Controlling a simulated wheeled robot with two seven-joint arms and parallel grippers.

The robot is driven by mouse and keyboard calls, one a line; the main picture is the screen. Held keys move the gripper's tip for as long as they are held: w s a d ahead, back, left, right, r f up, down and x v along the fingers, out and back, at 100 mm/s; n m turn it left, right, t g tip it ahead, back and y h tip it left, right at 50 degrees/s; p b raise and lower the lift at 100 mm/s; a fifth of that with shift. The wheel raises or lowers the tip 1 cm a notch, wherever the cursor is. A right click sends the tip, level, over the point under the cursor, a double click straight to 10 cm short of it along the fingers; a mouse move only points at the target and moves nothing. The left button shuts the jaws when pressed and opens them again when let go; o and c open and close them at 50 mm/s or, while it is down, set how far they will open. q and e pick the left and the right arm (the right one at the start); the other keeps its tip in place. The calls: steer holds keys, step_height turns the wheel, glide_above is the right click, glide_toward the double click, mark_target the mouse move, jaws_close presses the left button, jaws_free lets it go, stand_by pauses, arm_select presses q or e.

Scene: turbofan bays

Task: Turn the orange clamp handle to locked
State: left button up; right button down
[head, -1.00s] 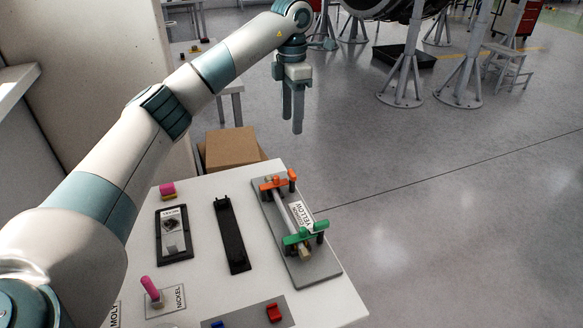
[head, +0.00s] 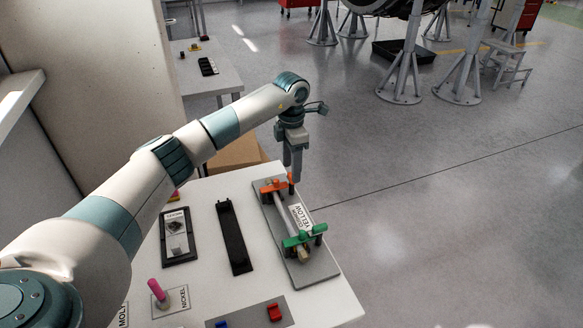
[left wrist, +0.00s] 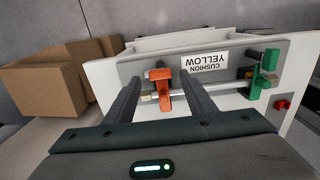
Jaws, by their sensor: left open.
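The orange clamp handle (head: 272,187) sits at the far end of a grey fixture plate (head: 318,272) on the white table. My left gripper (head: 292,178) points down at that end, its fingertips close to the handle. In the left wrist view the orange handle (left wrist: 164,92) appears between the two spread fingers of my left gripper (left wrist: 162,80). They look apart from it, and nothing is held. A green clamp handle (head: 303,239) is at the near end, with a metal rod (head: 284,213) running between the clamps. A "CUSHION YELLOW" label (left wrist: 207,65) lies beside the rod. My right gripper is out of view.
A black narrow tray (head: 234,238) and a dark-framed panel (head: 178,238) lie left of the fixture. A pink peg (head: 156,288) and red block (head: 274,312) are near the front. A cardboard box (left wrist: 45,85) stands beside the table.

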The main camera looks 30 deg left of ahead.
arm_select(q)
steer(key=shift+f, duration=1.25)
steer(key=c, duration=1)
steer(key=shift+c, duration=0.2)
